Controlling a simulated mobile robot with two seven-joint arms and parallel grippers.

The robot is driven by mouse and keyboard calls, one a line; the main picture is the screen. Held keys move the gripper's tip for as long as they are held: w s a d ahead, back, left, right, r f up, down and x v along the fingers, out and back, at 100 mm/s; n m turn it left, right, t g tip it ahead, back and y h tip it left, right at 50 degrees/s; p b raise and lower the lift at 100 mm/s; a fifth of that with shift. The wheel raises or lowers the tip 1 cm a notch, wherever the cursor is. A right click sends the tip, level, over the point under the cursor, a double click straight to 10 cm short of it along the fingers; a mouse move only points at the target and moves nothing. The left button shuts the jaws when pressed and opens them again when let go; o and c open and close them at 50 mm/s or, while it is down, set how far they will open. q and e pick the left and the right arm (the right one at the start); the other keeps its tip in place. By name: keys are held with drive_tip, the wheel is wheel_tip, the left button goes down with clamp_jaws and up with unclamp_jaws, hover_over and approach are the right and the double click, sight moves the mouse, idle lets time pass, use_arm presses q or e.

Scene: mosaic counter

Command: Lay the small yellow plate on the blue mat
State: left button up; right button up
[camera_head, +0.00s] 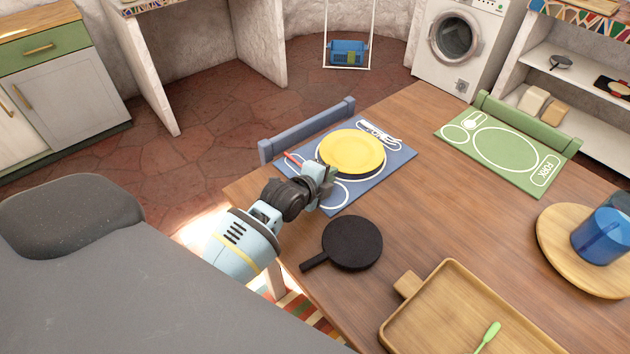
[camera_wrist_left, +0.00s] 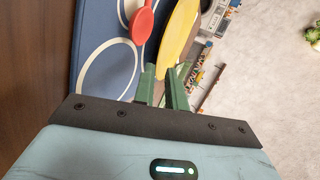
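The small yellow plate (camera_head: 352,151) is over the large white ring on the blue mat (camera_head: 338,193), covering most of that ring. In the wrist view the plate (camera_wrist_left: 179,38) shows as a narrow yellow oval beside the mat (camera_wrist_left: 95,30). My left gripper (camera_head: 326,182) is at the plate's near left rim. Its two green fingers (camera_wrist_left: 162,82) are close together with the rim between them. I cannot tell whether the plate touches the mat or is slightly above it. A red spoon-like utensil (camera_wrist_left: 142,22) lies on the mat left of the plate. My right gripper is not in view.
A black pan (camera_head: 352,243) stands close to my left wrist. A wooden tray (camera_head: 440,300) with a green utensil (camera_head: 489,336) is nearer. A green mat (camera_head: 505,170) and a round board (camera_head: 560,270) with a blue cup (camera_head: 600,237) are to the right. The table's middle is clear.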

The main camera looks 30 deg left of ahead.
use_arm(q)
drive_tip(key=v, duration=0.5)
drive_tip(key=shift+s+r+p, duration=0.2)
drive_tip(key=shift+s+p, duration=0.1)
drive_tip(key=shift+p, duration=0.05)
drive_tip(key=shift+s+r, duration=0.25)
drive_tip(key=shift+s, duration=0.45)
